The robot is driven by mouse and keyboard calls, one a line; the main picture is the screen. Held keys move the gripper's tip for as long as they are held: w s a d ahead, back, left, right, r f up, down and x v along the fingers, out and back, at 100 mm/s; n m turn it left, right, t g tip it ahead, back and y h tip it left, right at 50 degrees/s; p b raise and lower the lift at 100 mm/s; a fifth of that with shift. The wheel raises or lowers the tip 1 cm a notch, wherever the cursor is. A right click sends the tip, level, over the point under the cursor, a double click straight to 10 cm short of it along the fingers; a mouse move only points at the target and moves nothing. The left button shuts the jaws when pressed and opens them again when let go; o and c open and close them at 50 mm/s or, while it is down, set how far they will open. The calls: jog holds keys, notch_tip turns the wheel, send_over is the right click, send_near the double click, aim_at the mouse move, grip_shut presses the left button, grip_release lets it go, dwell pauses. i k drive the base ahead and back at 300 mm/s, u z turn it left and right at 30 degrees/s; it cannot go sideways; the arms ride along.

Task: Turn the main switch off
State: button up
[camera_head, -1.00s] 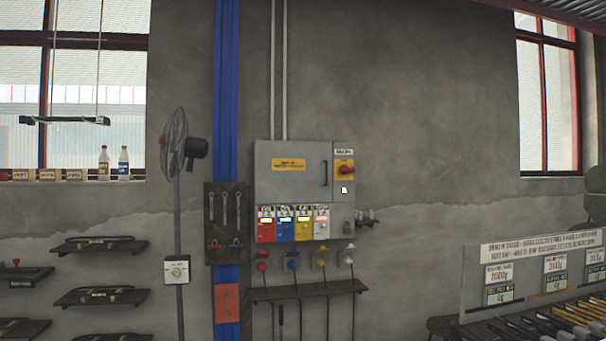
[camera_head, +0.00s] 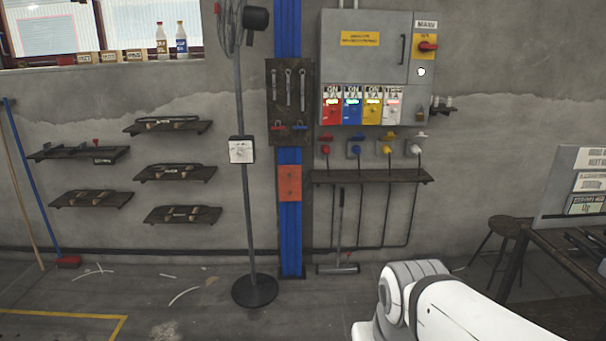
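The main switch (camera_head: 427,47) is a red rotary handle on a yellow plate, under a label that seems to read MAIN. It sits at the upper right of the grey electrical cabinet (camera_head: 362,62) on the wall. The red handle looks roughly horizontal. Below the cabinet door are red, blue, yellow and white breaker panels (camera_head: 361,105), with small lit displays. My white arm shows at the bottom right, well below and apart from the cabinet. My gripper is not in view.
A stool (camera_head: 500,240) and bench are at the right.

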aim_at(424, 47)
jog(key=u, duration=0.1)
jog(key=i, duration=1.55)
jog(key=z, duration=0.45)
jog(key=i, duration=1.55)
jog(key=z, duration=1)
jog(key=i, duration=0.9)
jog(key=z, duration=0.25)
jog(key=k, duration=0.7)
jog(key=z, duration=0.25)
jog(key=i, duration=0.7)
jog(key=u, duration=0.05)
